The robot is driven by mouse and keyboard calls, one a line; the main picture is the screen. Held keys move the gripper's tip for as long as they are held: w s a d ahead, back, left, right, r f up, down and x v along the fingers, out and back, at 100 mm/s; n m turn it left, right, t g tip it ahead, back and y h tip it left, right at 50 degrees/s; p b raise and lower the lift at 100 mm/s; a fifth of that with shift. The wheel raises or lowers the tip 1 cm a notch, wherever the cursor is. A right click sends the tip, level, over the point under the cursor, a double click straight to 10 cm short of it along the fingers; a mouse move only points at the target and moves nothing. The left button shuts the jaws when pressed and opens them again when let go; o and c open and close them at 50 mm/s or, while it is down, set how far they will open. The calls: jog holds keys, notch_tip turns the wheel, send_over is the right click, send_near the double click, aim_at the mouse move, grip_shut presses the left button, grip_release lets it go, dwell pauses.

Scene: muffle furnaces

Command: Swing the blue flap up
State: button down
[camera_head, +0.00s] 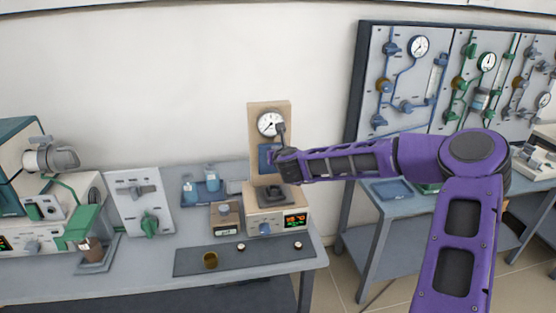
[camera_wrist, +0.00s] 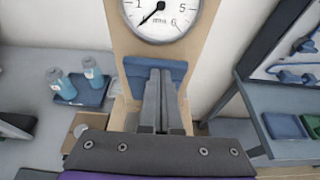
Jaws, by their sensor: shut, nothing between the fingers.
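The blue flap (camera_head: 266,157) is on the tan upright panel of the benchtop device, below its round dial. In the wrist view, the flap (camera_wrist: 137,76) shows as a wide blue plate just under the dial, on both sides of my fingers. My gripper (camera_head: 274,156) is shut and empty, right in front of the flap. In the wrist view, my gripper's fingertips (camera_wrist: 160,73) overlap the middle of the flap and hide part of it. I cannot tell whether they touch it. The flap's exact tilt is unclear.
The dial (camera_wrist: 161,15) sits just above the flap. The device's base (camera_head: 277,221) has a lit display. A small box (camera_head: 225,218) and a blue tray (camera_head: 190,193) with bottles stand to the left. A gauge panel (camera_head: 400,80) stands at the right.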

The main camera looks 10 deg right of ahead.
jog(key=shift+w+a+r+g+p, duration=0.1)
jog(key=shift+w+r+g+p, duration=0.15)
jog(key=shift+w+r, duration=0.35)
jog(key=shift+w+a+r+g+p, duration=0.1)
jog(key=shift+w+r+g, duration=0.25)
jog(key=shift+r, duration=0.4)
jog(key=shift+s+r, duration=0.1)
jog(key=f+v, duration=0.1)
jog(key=v, duration=1.6)
jog(key=shift+s+d+g, duration=0.2)
jog(key=shift+s+g, duration=0.1)
jog(key=shift+s, duration=0.05)
